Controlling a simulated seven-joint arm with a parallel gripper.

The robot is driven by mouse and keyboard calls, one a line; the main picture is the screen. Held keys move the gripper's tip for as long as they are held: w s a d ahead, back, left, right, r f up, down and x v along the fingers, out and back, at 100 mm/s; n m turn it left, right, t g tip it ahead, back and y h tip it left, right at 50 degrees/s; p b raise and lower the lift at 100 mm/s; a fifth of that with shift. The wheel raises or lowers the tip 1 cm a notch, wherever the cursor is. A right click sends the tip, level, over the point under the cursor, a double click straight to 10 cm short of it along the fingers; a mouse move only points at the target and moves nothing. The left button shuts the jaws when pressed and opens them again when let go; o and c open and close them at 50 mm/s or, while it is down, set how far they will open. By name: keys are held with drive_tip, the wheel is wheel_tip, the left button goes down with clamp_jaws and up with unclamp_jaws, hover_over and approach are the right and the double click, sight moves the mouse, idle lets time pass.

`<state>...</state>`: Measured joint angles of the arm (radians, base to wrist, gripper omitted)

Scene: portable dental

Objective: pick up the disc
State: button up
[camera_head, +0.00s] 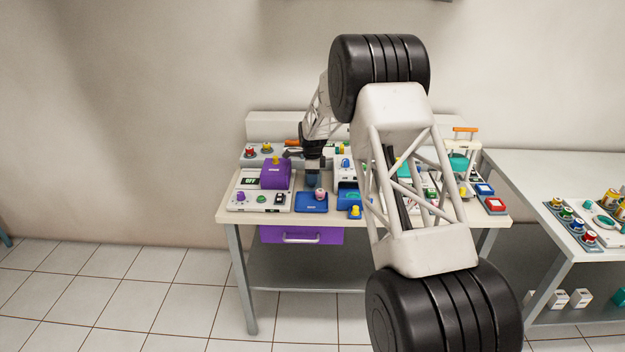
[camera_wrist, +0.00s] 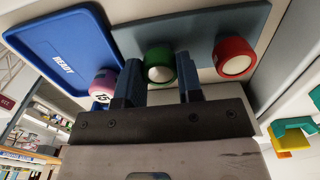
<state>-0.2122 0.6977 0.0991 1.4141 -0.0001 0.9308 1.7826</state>
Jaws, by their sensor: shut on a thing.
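A green disc (camera_wrist: 159,65) with a pale centre sits between my gripper's (camera_wrist: 160,82) two blue-grey fingers in the wrist view, and the fingers are shut on it. It lies against a slate-grey strip (camera_wrist: 195,30); I cannot tell whether it is lifted clear. A red disc (camera_wrist: 233,57) with a pale centre is on the same strip to the right. A pink-purple disc (camera_wrist: 102,83) with dark marks is just left of the left finger. In the head view my gripper (camera_head: 313,178) points down over the workbench, and the green disc cannot be made out there.
A blue tray (camera_wrist: 62,58) marked READY is beside the strip; it also shows in the head view (camera_head: 311,207). A purple block device (camera_head: 276,173) stands left of my gripper. The workbench (camera_head: 240,213) is crowded. A second table (camera_head: 530,172) is at right.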

drive_tip(key=shift+r, duration=0.1)
drive_tip(key=shift+r, duration=0.75)
drive_tip(key=shift+s+r, duration=0.2)
drive_tip(key=shift+r, duration=0.3)
drive_tip(key=shift+s+r, duration=0.2)
drive_tip(key=shift+r, duration=0.25)
drive_tip(key=s+d, duration=0.1)
drive_tip(key=s, duration=0.4)
drive_tip(key=s+d+r, duration=0.1)
drive_tip(key=s, duration=0.4)
drive_tip(key=s+d, duration=0.1)
drive_tip(key=s, duration=0.3)
drive_tip(key=shift+s+d+r, duration=0.15)
drive_tip(key=shift+s+r, duration=0.05)
drive_tip(key=shift+s, duration=0.2)
drive_tip(key=shift+d, duration=0.1)
